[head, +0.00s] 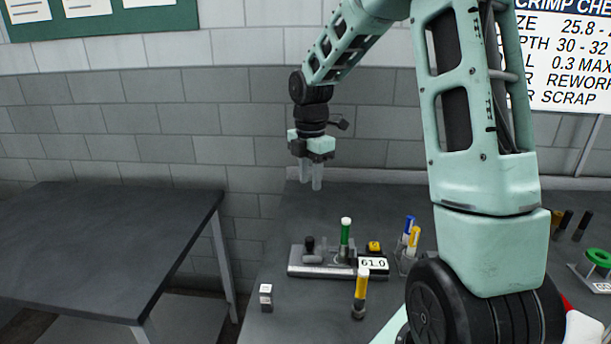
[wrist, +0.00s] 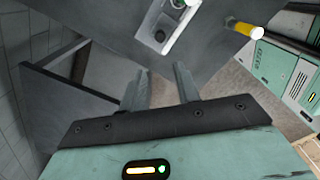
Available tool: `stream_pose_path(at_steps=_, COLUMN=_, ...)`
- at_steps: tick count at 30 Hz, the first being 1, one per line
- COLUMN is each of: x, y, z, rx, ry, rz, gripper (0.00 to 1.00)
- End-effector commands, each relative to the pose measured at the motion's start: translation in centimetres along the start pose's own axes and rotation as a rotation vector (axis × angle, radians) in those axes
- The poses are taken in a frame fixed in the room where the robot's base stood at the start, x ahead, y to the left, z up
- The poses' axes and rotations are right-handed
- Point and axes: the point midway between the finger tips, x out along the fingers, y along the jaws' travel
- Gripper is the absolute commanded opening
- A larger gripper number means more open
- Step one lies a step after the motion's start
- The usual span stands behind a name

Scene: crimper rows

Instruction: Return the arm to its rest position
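My gripper (head: 311,187) hangs in the air above the dark workbench (head: 300,225), near the back wall and behind the gauge device. In the wrist view my gripper (wrist: 160,83) has its two fingers apart with nothing between them. My arm rises from the lower right, bends at the top of the head view, and comes down to the gripper. The gripper touches nothing that I can see.
The gauge device (head: 318,270) reads 61.0 and holds an upright green-bodied piece (head: 345,236). A yellow piece (head: 362,283) stands in front. A blue piece (head: 408,228) and another yellow piece (head: 414,238) stand beside my arm. A second table (head: 95,240) is left, across a gap.

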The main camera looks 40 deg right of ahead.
Motion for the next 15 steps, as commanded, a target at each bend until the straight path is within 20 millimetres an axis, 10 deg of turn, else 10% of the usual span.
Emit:
stream_pose_path(at_steps=10, x=0.0, y=0.0, z=-0.6, rx=0.003, ry=0.001, rz=0.0, gripper=0.32)
stream_pose_path(at_steps=15, x=-0.2, y=-0.9, z=-7.2, rx=0.079, ry=0.011, rz=0.004, gripper=0.32)
